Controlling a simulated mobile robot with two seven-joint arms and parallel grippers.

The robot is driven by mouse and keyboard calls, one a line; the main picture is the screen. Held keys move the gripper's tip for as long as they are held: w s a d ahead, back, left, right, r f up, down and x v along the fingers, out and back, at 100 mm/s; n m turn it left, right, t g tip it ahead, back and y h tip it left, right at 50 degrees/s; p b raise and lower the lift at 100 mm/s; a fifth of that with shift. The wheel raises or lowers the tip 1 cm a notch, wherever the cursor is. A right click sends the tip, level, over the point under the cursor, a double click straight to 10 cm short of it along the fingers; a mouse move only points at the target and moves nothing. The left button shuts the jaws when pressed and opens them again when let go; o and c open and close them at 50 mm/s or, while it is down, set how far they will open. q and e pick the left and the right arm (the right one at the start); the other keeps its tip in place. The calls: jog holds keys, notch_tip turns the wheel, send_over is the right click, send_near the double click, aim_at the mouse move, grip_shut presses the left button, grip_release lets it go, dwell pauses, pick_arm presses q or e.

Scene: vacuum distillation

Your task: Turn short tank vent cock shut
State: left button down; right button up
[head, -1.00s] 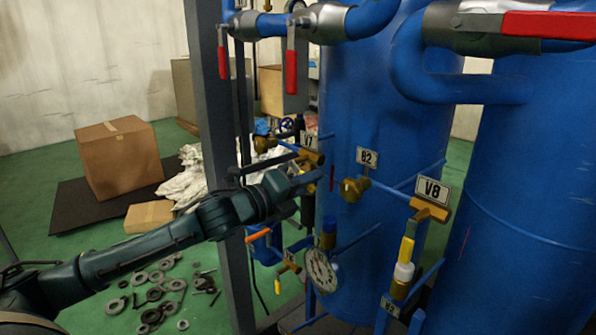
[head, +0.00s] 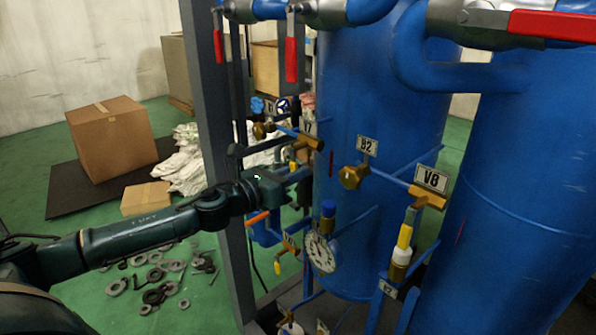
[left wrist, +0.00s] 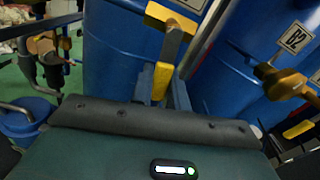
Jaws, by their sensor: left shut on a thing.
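A brass cock (head: 309,142) with a V7 tag (head: 308,128) is on a thin pipe by the middle blue tank (head: 355,130). My left gripper (head: 300,174) is just below it. In the left wrist view the brass body (left wrist: 172,22) is at the top, with its yellow lever (left wrist: 162,82) hanging down. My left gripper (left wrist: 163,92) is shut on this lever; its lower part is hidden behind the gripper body. A second brass cock (head: 428,199), tagged V8, has a yellow lever (head: 405,236) hanging down. My right gripper is not in view.
A grey post (head: 213,150) stands close behind my left arm. A brass fitting tagged B2 (head: 350,177) and a round gauge (head: 320,252) are right of the gripper. Red-handled valves (head: 291,58) hang above. Loose metal parts lie on the green floor.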

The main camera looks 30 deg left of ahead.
pick_arm(q)
jog(key=shift+w+a+m, duration=0.15)
jog(key=shift+a+m, duration=0.25)
jog(key=shift+m, duration=0.6)
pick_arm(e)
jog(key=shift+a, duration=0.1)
pick_arm(q)
jog(key=c, duration=1.4)
grip_release()
jog(key=shift+o, duration=0.2)
